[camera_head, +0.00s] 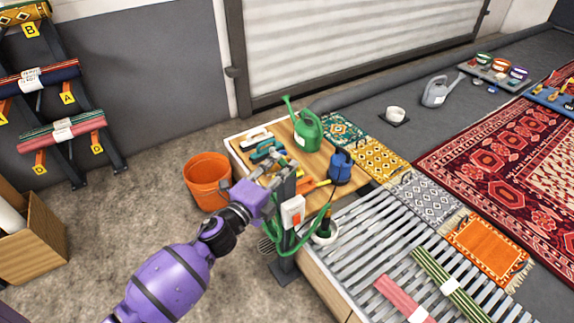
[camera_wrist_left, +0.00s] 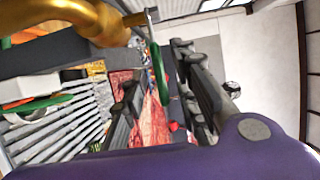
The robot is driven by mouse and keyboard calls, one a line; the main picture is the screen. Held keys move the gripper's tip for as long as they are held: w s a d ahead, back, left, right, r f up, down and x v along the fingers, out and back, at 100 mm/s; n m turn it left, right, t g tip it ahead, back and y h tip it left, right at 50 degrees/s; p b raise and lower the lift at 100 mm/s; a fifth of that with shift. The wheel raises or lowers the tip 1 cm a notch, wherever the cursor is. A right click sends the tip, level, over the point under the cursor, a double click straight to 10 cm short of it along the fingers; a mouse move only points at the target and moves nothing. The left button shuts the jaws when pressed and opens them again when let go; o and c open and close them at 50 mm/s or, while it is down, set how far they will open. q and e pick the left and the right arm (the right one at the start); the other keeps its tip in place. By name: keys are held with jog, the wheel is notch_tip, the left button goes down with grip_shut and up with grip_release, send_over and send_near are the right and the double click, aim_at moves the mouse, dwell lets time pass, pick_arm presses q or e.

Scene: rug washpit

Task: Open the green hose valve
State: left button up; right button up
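The hose valve shows in the left wrist view as a brass tap body (camera_wrist_left: 85,15) with a thin green handle (camera_wrist_left: 158,72) seen nearly edge-on. My left gripper (camera_head: 274,172) is at the top of the dark post (camera_head: 285,240) in the head view. In the left wrist view the gripper (camera_wrist_left: 160,95) has its two dark fingers apart, and the green handle appears between them, with a gap on each side. Whether a finger touches it cannot be told. In the head view the gripper hides the valve. The green hose (camera_head: 276,232) hangs on the post. My right gripper is not in view.
A white box with an orange switch (camera_head: 293,213) is on the post, close to the gripper. A wooden board (camera_head: 318,165) behind holds a green watering can (camera_head: 304,130) and brushes. An orange bucket (camera_head: 207,182) stands left. The slatted bench (camera_head: 375,240) is right.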

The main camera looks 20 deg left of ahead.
pick_arm(q)
jog(key=shift+x, duration=1.1)
jog(key=shift+c, duration=0.3)
grip_shut()
